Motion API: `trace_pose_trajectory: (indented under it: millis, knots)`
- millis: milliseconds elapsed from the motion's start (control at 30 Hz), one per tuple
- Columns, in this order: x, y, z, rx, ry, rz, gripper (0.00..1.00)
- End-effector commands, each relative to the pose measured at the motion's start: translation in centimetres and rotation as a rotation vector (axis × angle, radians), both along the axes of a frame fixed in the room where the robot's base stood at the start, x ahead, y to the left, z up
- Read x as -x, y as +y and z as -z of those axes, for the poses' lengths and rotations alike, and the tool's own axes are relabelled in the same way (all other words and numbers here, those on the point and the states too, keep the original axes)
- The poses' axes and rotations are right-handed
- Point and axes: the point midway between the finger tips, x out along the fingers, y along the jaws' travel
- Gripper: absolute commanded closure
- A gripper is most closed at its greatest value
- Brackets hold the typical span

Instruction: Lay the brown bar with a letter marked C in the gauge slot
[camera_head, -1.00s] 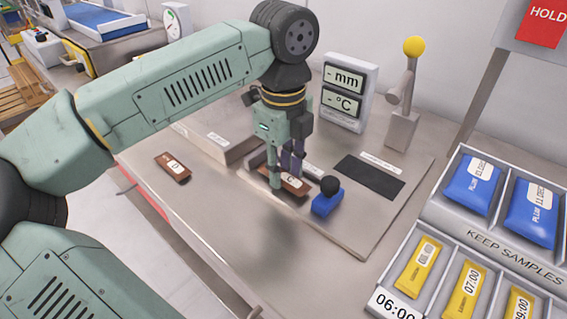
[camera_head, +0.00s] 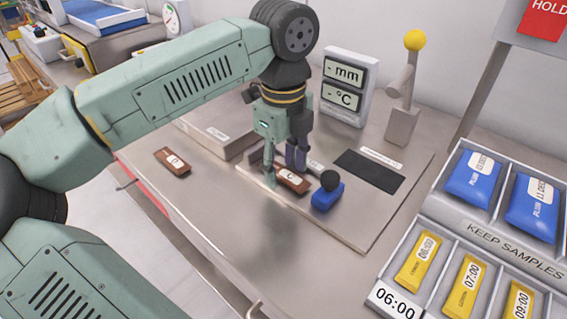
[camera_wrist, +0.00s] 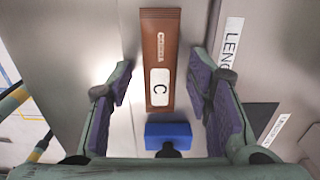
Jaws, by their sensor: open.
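The brown bar marked C (camera_head: 294,183) lies flat on the metal gauge plate, its end close to a blue block with a black knob (camera_head: 327,197). In the wrist view the bar (camera_wrist: 160,35) lies lengthwise between my fingers, label up, with a gap on both sides. The blue block (camera_wrist: 168,130) is just below its near end there. My gripper (camera_head: 282,170) is open, low over the plate, its fingers on either side of the bar. The slot's edges are hard to make out under the bar; a "LENG..." label (camera_wrist: 231,42) lies beside it.
Another brown bar (camera_head: 173,162) lies on the bench to the left. A dark pad (camera_head: 369,170) is on the plate at right. A display (camera_head: 345,90) and a yellow-knobbed lever (camera_head: 405,100) stand behind. A sample rack (camera_head: 440,228) is at right.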

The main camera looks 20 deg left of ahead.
Motion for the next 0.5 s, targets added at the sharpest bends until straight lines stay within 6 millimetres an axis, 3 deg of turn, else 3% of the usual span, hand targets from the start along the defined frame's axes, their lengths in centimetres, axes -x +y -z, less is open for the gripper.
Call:
trace_pose_trajectory:
  millis: [267,500]
  knots:
    - [0.0,0.0,-2.1,-0.002,-0.001,-0.001,0.54]
    - [0.0,0.0,-7.1,-0.002,-0.002,-0.002,0.54]
